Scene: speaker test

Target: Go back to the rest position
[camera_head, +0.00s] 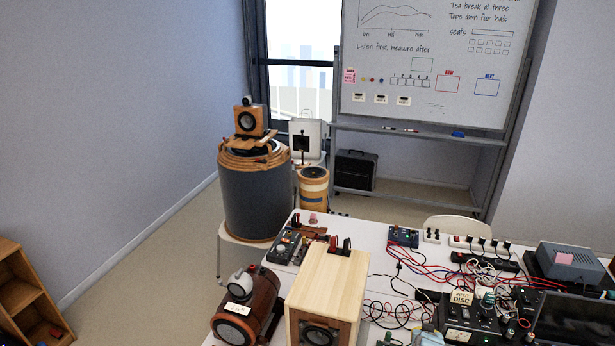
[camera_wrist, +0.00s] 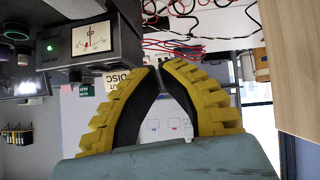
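My gripper (camera_wrist: 160,68) fills the lower middle of the wrist view, with two ribbed yellow fingers lined in black above a blue-grey body. The fingertips come together almost touching. The space between the fingers is empty, and the whiteboard shows through it. In the head view my arm is not clearly seen. A small blue-grey shape (camera_head: 428,338) at the bottom edge there may be part of my gripper. The wrist picture is upside down, with the table at the top.
The white table (camera_head: 362,238) is crowded. A wooden speaker box (camera_head: 328,280) and a brown cylinder device (camera_head: 262,298) stand at its left. Cables, power strips and a black input box (camera_head: 470,322) fill its right. A drum (camera_head: 252,200) carrying a small speaker stands behind; the whiteboard (camera_head: 430,60) is farther back.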

